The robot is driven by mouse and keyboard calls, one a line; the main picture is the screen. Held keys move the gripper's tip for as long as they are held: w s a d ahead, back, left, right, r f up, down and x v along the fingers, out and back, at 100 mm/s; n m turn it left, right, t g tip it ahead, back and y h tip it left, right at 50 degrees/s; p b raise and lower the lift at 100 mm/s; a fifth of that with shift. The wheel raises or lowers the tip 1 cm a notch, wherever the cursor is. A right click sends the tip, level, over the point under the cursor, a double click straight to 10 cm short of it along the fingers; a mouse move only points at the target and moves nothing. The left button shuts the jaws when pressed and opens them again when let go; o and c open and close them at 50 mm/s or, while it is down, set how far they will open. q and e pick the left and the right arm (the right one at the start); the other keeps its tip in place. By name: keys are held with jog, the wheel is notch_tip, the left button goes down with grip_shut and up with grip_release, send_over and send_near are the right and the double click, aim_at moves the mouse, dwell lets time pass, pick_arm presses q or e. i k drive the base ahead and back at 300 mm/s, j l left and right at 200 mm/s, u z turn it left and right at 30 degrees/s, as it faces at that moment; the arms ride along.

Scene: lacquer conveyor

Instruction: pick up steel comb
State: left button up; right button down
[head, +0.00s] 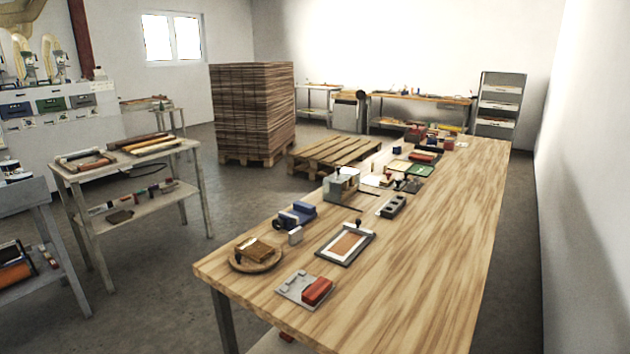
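I cannot make out a steel comb for certain. A small pale grey upright piece (295,235) stands on the long wooden table (420,270), beside a blue tool (297,215); its teeth, if any, are too small to see. A grey plate (293,284) with a red block (317,291) lies near the table's front edge. Neither of my grippers is in view.
A round wooden board (240,264) with a brown block, a dark-framed panel (345,244), a grey holed block (392,206) and a metal box (342,185) stand along the table's left side. Its right side is clear. Shelving (125,170) stands left; pallets (333,153) lie behind.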

aim_at(294, 236)
jog(key=z, duration=0.35)
jog(key=i+j+z, duration=0.1)
jog(key=j+z, duration=0.15)
jog(key=z, duration=0.15)
jog(key=j+z, duration=0.55)
jog(key=z, duration=0.2)
jog(key=i, duration=0.05)
